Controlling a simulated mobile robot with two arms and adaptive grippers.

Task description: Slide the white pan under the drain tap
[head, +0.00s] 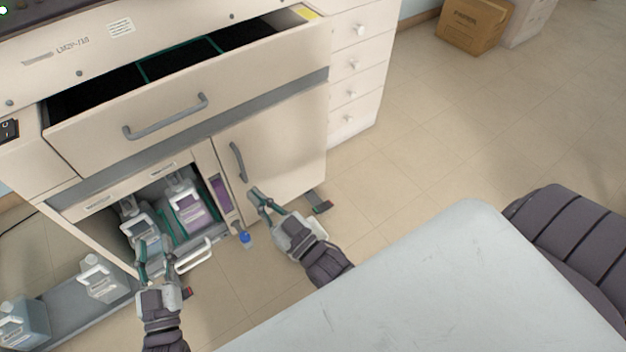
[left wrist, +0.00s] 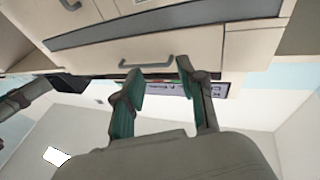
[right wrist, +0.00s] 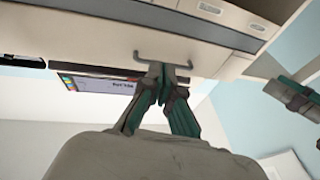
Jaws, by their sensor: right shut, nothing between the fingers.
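A small blue-ended fitting (head: 245,238), likely the drain tap, is low at the cabinet's front, left of that hand. My right gripper (head: 258,198) is shut and empty in front of the closed cabinet door; its closed fingers also show in the right wrist view (right wrist: 162,85). My left gripper (head: 155,252) is open and empty in front of the open compartment; its parted fingers show in the left wrist view (left wrist: 157,85).
The top drawer (head: 190,110) is pulled out. More jugs (head: 100,278) stand at left. A pale tabletop (head: 440,285) fills the lower right.

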